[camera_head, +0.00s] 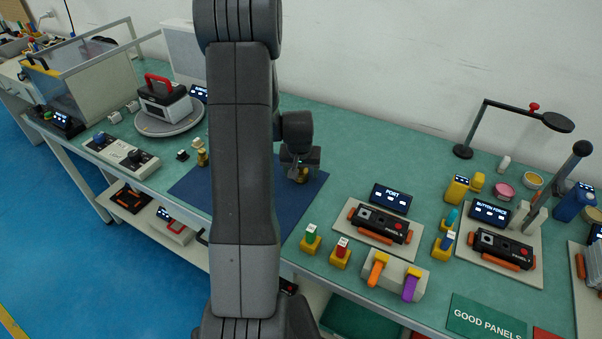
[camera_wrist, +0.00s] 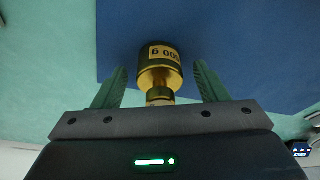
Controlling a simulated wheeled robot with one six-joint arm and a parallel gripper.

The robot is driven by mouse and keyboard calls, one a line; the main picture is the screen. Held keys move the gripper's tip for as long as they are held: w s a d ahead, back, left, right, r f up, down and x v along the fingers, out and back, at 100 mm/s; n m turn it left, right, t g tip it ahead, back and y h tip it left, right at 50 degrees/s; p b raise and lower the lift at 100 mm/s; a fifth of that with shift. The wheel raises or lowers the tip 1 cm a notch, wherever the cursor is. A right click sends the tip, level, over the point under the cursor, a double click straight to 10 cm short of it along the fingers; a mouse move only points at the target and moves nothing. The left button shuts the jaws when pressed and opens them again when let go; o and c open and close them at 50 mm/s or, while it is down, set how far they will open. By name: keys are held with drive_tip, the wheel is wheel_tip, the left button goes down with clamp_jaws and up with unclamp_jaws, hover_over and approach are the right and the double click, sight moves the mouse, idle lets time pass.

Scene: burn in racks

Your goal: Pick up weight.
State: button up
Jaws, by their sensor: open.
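The weight (camera_wrist: 158,72) is a brass-gold cylinder with a narrower neck and a label that seems to read 500 g. It sits between the two green fingers of my gripper (camera_wrist: 157,88) in the wrist view, with a gap on either side. My gripper is open around it. In the head view my gripper (camera_head: 300,172) is low over the dark blue mat (camera_head: 205,190), and a bit of the gold weight (camera_head: 302,177) shows beneath it. The rest of the weight is hidden there by the gripper.
Other brass weights (camera_head: 201,155) stand left of my arm near the mat's edge. A round scale (camera_head: 170,122) bears a box with a red handle. Right of the mat are a POST display (camera_head: 390,198), a panel fixture (camera_head: 378,225) and colored plugs (camera_head: 340,252). Green bench lies free behind the mat.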

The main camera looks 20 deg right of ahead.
drive_tip(key=c, duration=1.4)
